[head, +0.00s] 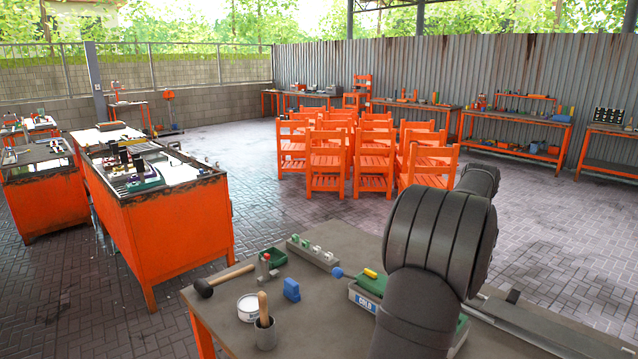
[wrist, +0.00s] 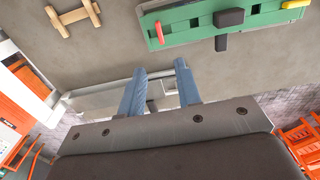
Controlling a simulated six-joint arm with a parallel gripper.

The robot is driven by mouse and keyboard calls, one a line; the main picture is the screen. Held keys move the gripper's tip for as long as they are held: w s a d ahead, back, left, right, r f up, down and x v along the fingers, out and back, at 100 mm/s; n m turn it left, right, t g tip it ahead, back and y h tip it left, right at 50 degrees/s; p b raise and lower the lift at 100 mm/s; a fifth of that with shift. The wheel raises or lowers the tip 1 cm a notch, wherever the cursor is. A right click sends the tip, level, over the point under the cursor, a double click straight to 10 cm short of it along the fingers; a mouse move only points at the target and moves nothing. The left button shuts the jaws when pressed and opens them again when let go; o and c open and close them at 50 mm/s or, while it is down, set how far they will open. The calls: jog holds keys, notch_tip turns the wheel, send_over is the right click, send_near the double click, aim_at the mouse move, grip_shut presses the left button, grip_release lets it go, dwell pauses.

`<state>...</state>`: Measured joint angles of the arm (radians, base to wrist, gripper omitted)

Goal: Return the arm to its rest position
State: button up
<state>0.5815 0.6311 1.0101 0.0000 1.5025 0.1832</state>
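My arm (head: 425,270) rises dark grey in the right foreground of the head view, over the grey workbench (head: 350,243). My gripper is hidden in that view. In the wrist view my gripper (wrist: 160,67) shows two blue-grey fingers set apart with a clear gap. No object is held between them. Beyond the fingertips is the bare grey bench top (wrist: 125,45). A green bar (wrist: 190,30) with black knobs and a red piece lies at the upper right, apart from the fingers.
On the bench are a mallet (head: 205,288), a white tin (head: 248,307), a grey cup (head: 265,337), a blue block (head: 291,290) and a grey block (head: 313,253). A wooden piece (wrist: 75,17) shows in the wrist view. Orange chairs (head: 328,170) stand beyond the bench.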

notch_tip(320, 180, down, 14)
jog(key=shift+s+r, duration=0.1)
jog(key=shift+r, duration=0.05)
jog(key=n, duration=0.3)
jog(key=shift+n, duration=0.4)
jog(key=n, duration=0.3)
jog(key=shift+n, duration=0.4)
notch_tip(320, 180, up, 9)
